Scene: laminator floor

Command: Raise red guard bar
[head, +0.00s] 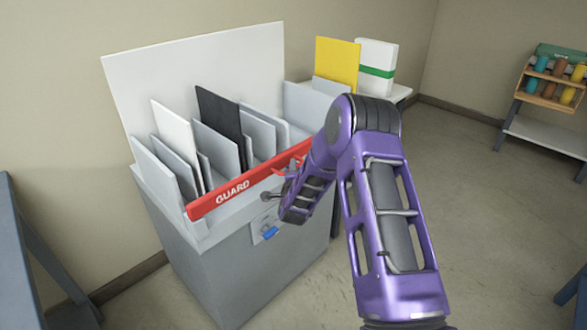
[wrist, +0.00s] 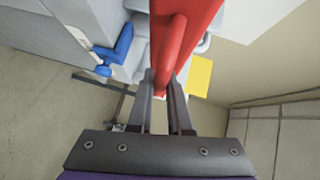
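The red guard bar (head: 235,193), lettered GUARD, lies across the front of a grey bin unit (head: 240,270), tilted upward to the right in the head view. A thin red handle (head: 290,169) shows near its right end. In the wrist view the red bar (wrist: 182,30) comes down from the top to my gripper (wrist: 163,82). The two fingers are close together, one on each side of a red part, and look shut on it. In the head view my purple arm hides the bar's right end and part of my gripper.
Several upright panels, including a black one (head: 220,122), stand in the unit behind the bar. A blue latch-like part (head: 270,232) is on its front, also in the wrist view (wrist: 115,48). A shelf with bottles (head: 552,75) stands far right. The floor between is clear.

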